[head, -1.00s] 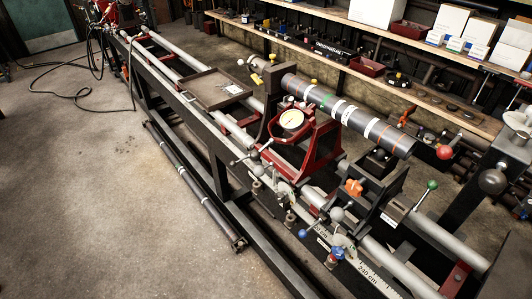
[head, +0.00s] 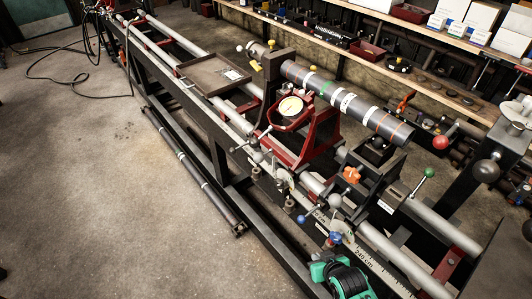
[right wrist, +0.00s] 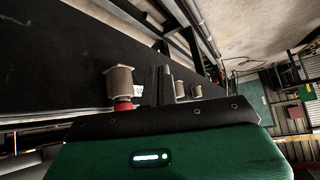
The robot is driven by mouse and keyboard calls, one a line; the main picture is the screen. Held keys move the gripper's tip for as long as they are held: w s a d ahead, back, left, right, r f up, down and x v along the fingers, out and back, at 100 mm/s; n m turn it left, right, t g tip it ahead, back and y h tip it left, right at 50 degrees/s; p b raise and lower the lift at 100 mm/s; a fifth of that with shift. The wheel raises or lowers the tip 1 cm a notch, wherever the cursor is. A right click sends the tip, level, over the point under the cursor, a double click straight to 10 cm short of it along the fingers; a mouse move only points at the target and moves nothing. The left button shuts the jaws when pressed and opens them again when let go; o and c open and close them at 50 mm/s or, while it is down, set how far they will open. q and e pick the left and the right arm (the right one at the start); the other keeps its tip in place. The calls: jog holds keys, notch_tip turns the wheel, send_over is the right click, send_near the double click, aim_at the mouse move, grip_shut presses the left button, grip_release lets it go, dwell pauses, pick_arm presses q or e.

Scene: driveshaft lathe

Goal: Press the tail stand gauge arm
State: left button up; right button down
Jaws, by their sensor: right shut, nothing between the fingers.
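A round dial gauge (head: 291,107) with a pale face sits in a red arm-like holder (head: 284,122) on the red stand (head: 318,145), beside the dark shaft. A striped dark shaft (head: 345,100) lies across the stands. A black stand (head: 368,178) with an orange knob (head: 351,174) supports its near end. My right gripper (head: 335,264), green and black, is at the bottom of the head view, below and apart from the gauge. It is shut and empty. Its green housing (right wrist: 165,150) fills the bottom of the right wrist view. My left gripper is not in view.
Levers with ball knobs, including a blue one (head: 302,220), stick out along the near rail above a scale strip (head: 372,262). A brown tray (head: 214,75) sits on the rails. A shelf (head: 400,75) with boxes stands behind.

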jog(key=w+a+r+t+y, duration=0.3)
jog(key=w+r, duration=0.1)
jog(key=r, duration=0.6)
jog(key=w+a+r+t+y, duration=0.2)
jog(key=w+r+t, duration=0.1)
jog(key=r, duration=0.7)
jog(key=w+a+r+t+y, duration=0.3)
jog(key=w+r, duration=0.2)
jog(key=r, duration=0.5)
jog(key=shift+w+a+r+n+y, duration=0.2)
jog(key=shift+a+r+n+y, duration=0.1)
jog(key=shift+r+n, duration=0.1)
jog(key=shift+w+p, duration=0.15)
jog(key=shift+p, duration=0.15)
jog(key=w+a+f+p, duration=0.1)
jog(key=w+a+p, duration=0.3)
jog(key=w+a, duration=0.3)
jog(key=shift+w, duration=1)
jog(key=shift+f, duration=0.1)
